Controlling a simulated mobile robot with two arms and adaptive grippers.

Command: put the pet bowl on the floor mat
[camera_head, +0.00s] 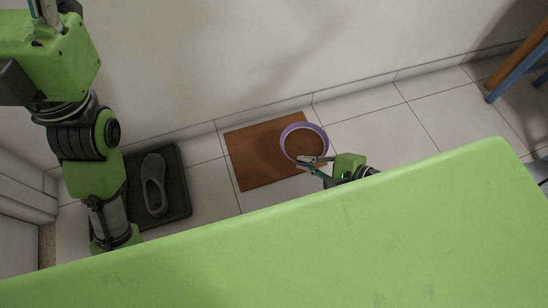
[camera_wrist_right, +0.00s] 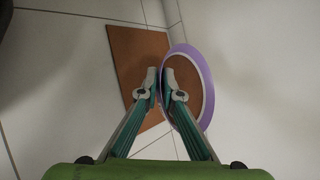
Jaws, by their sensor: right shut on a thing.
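The pet bowl (camera_head: 323,131) is round, with a purple rim and a brown inside. My right gripper (camera_head: 303,161) is shut on the near part of its rim. In the right wrist view, the bowl (camera_wrist_right: 207,85) looks tilted, and the fingertips (camera_wrist_right: 159,85) pinch its left edge. The brown floor mat (camera_head: 250,160) lies flat on the tiles. The bowl overlaps the mat's right part in the head view and reaches past its right edge; I cannot tell its height above it. The mat also shows behind the fingers in the wrist view (camera_wrist_right: 128,50). My left gripper (camera_head: 45,10) is cut off at the top left.
A dark tray (camera_head: 180,200) with a grey shoe (camera_head: 154,185) stands left of the mat. A white wall (camera_head: 230,60) runs behind. A wooden and blue furniture leg (camera_head: 515,70) is at the far right. Tiles right of the mat are clear.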

